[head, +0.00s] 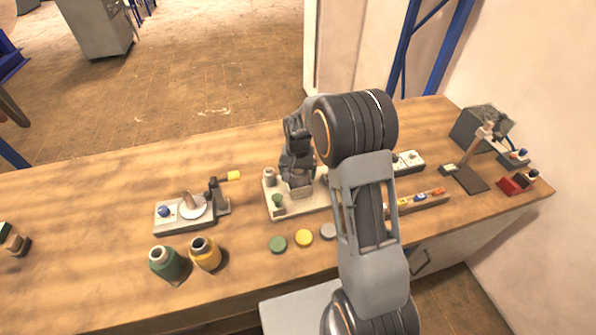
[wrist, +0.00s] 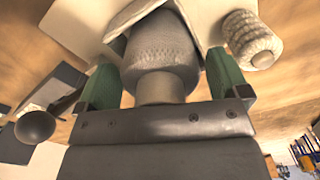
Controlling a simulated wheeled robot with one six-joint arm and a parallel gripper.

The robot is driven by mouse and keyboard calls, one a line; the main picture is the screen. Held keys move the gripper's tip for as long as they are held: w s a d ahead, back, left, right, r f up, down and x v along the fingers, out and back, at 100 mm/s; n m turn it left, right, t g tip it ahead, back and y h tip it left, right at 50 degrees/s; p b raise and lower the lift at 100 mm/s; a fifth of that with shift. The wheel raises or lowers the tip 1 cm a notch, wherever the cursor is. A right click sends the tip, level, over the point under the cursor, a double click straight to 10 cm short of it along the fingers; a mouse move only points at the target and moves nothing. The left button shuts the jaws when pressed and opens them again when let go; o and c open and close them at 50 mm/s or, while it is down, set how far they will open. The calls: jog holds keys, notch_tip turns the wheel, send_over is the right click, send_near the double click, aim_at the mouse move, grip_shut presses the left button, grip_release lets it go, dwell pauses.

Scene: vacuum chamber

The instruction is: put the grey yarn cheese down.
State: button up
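The grey yarn cheese (wrist: 160,55) is a knitted-looking grey cylinder on a paler core, between the two green-padded fingers of my gripper (wrist: 163,82) in the wrist view. Both pads appear to press against its sides. In the head view my gripper (head: 298,184) points down over the long pale board on the bench, and the cheese is mostly hidden by it. A pale angled holder surrounds the far end of the cheese in the wrist view. I cannot tell whether the cheese touches it.
A pale ribbed spool (head: 269,176) and a green-knobbed post (head: 277,202) stand on the board's left end. Green (head: 277,244), yellow (head: 303,237) and grey (head: 328,231) discs lie in front. Green (head: 170,264) and amber (head: 206,253) cones stand left. Free bench lies far left.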

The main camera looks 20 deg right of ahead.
jog(key=shift+o, duration=0.4)
jog(key=shift+r, duration=0.2)
notch_tip(320, 180, up, 11)
jog(key=b, duration=0.2)
jog(key=s+r+n+t, duration=0.2)
jog(key=s, duration=0.9)
jog(key=s+r+n+t, duration=0.2)
jog(key=s+r, duration=0.1)
jog(key=s, duration=0.7)
jog(key=shift+s+n, duration=0.3)
jog(key=shift+s, duration=0.1)
